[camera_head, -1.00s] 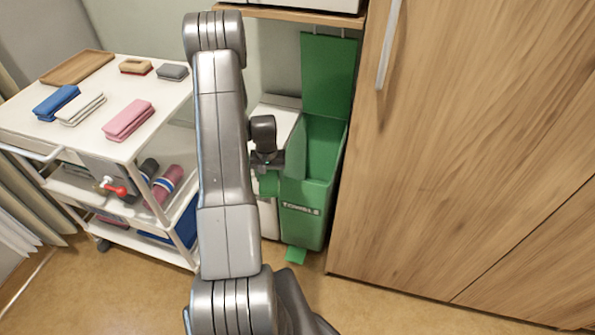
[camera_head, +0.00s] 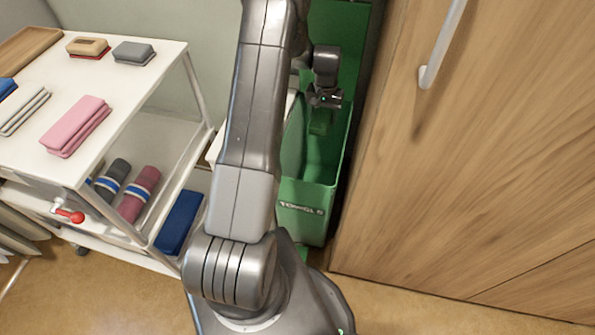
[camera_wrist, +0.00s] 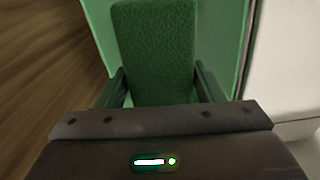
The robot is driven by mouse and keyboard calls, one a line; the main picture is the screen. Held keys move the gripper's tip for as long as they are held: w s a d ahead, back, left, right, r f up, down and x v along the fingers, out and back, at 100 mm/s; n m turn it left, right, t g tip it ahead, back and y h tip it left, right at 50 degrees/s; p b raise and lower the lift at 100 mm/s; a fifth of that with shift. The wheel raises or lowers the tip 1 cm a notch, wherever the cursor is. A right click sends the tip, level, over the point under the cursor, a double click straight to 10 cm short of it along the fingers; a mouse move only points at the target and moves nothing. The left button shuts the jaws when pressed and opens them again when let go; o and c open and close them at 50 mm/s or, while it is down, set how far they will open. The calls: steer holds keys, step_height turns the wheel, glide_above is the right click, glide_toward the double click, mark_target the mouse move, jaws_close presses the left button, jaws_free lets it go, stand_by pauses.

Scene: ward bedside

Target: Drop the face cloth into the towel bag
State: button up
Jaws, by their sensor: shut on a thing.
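My gripper (camera_head: 322,100) is shut on a green face cloth (camera_head: 320,122), which hangs below the jaws. In the wrist view the textured green cloth (camera_wrist: 155,45) sits between the two dark fingers. The green towel bag (camera_head: 303,209), lettered "TOWELS", stands with its lid (camera_head: 350,45) raised against the back. In the head view the cloth appears over the bag's open mouth. The green behind the cloth in the wrist view is the bag's inside. My arm hides the bag's left part.
A white trolley (camera_head: 120,95) at the left bears a pink cloth (camera_head: 76,125), other folded cloths and a wooden tray (camera_head: 30,48). A wooden cupboard (camera_head: 490,150) stands close at the right of the bag.

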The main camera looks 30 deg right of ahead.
steer(key=shift+f+b, duration=0.8)
steer(key=shift+f, duration=1.4)
steer(key=o, duration=1.1)
steer(key=shift+c, duration=0.2)
steer(key=shift+r, duration=0.1)
step_height(320, 180, up, 14)
steer(key=shift+f+p, duration=0.15)
steer(key=shift+p, duration=0.25)
steer(key=shift+f, duration=0.1)
step_height(320, 180, down, 14)
steer(key=shift+r, duration=0.2)
step_height(320, 180, up, 4)
steer(key=shift+f+p, duration=0.15)
steer(key=shift+p, duration=0.4)
steer(key=shift+r+p, duration=0.3)
steer(key=shift+r, duration=0.45)
